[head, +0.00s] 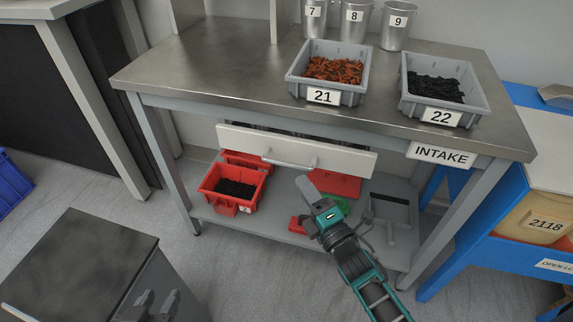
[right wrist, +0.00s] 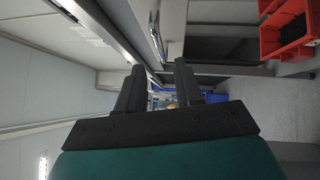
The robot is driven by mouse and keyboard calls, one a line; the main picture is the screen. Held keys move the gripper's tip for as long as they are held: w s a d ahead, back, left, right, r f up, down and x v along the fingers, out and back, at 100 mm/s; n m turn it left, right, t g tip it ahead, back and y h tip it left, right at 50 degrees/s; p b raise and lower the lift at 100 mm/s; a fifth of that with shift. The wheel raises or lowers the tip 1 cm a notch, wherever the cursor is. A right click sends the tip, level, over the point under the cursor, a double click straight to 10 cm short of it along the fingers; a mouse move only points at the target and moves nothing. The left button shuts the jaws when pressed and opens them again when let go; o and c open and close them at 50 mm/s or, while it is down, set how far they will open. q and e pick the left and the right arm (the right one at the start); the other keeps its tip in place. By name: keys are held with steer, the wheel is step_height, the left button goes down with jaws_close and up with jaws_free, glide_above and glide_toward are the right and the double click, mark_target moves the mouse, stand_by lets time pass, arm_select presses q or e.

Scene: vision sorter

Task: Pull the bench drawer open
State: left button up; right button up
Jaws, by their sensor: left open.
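The bench drawer has a pale front (head: 340,158) with a grey bar handle (head: 285,163). A dark gap shows behind the front's top edge, so the drawer stands slightly out from the bench. My right gripper (head: 304,184) is just below and in front of the handle, apart from it as far as I can see. In the right wrist view its two dark fingers (right wrist: 159,70) are spread with nothing between them.
The steel bench (head: 215,65) carries grey bins 21 (head: 347,98) and 22 (head: 475,110), and several numbered metal cups. Red bin (head: 248,206) and a grey dustpan (head: 391,211) lie on the lower shelf. A dark-topped cabinet (head: 80,255) stands at lower left; a blue-framed table (head: 474,240) is at right.

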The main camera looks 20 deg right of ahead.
mark_target(288, 165)
steer(key=b+x, duration=0.1)
steer(key=x, duration=0.7)
steer(key=shift+w, duration=0.15)
jaws_close()
stand_by(0.3)
